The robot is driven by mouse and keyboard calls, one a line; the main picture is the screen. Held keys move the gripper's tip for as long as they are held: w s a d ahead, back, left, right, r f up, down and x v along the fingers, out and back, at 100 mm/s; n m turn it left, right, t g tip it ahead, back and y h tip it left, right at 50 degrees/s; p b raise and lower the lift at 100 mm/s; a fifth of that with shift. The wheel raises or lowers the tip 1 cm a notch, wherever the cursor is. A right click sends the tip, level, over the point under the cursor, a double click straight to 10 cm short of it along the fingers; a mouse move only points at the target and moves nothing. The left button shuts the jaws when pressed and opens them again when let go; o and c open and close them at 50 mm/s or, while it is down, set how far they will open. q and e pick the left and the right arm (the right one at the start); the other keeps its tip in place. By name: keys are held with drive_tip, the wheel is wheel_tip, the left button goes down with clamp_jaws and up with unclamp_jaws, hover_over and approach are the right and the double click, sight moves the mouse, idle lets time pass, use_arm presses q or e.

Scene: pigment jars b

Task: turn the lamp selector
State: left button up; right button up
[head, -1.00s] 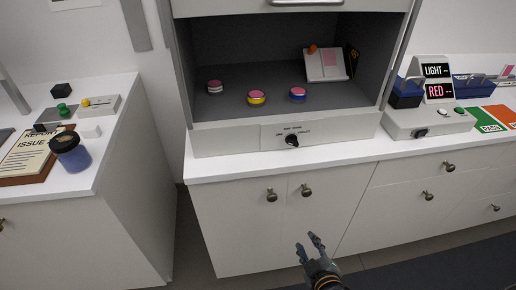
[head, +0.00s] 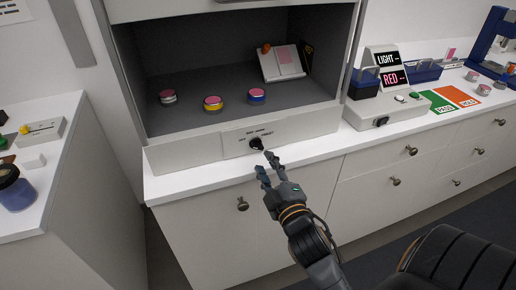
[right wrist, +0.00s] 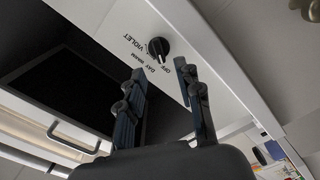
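The lamp selector (head: 257,144) is a small black knob with a pale pointer mark on the light panel below the cabinet opening. It also shows in the right wrist view (right wrist: 158,48), with printed labels OFF, VIOLET, DAY and WARM around it. I cannot tell for sure which label it points to. My right gripper (head: 267,164) is open and empty, just in front of and below the knob, apart from it. In the right wrist view its two fingers (right wrist: 158,72) are spread, with the knob beyond the gap between their tips. My left gripper is not in view.
Several lidded jars, one with a yellow band (head: 213,103), stand inside the cabinet with a tilted board (head: 283,63). A control box (head: 388,112) with LIGHT and RED displays is to the right. A white counter edge (head: 170,188) runs below the panel.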

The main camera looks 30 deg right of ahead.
sight(257, 149)
drive_tip(key=x, duration=0.6)
drive_tip(key=shift+w+p, duration=0.2)
drive_tip(key=shift+p, duration=0.1)
clamp_jaws()
